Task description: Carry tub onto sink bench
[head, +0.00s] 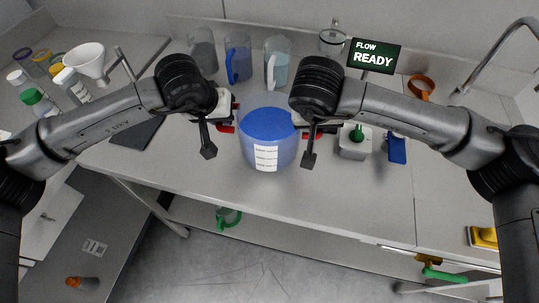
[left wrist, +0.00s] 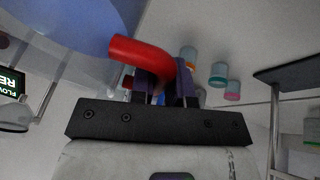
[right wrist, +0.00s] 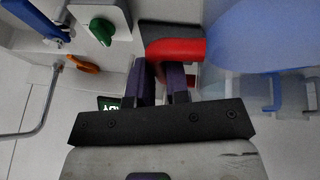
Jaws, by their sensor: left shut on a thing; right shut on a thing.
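The tub (head: 268,143) is a round, translucent container with a blue lid or blue contents and a white label on its front. It is in the middle of the head view, over the bench, between my two grippers. My left gripper (head: 228,127) is shut on the tub's red handle (left wrist: 145,55) at its left side. My right gripper (head: 303,127) is shut on the other red handle (right wrist: 176,50) at its right side. The tub looks upright. I cannot tell whether its base touches the bench. The sink bench is not clearly identifiable, but a tap (head: 492,52) arches at the right.
Several jugs (head: 238,58) stand behind the tub. A sign (head: 375,56) reads "FLOW READY". A white box with a green knob (head: 356,140) and a blue object (head: 397,148) are close at the right. A funnel (head: 85,60) and bottles crowd the left.

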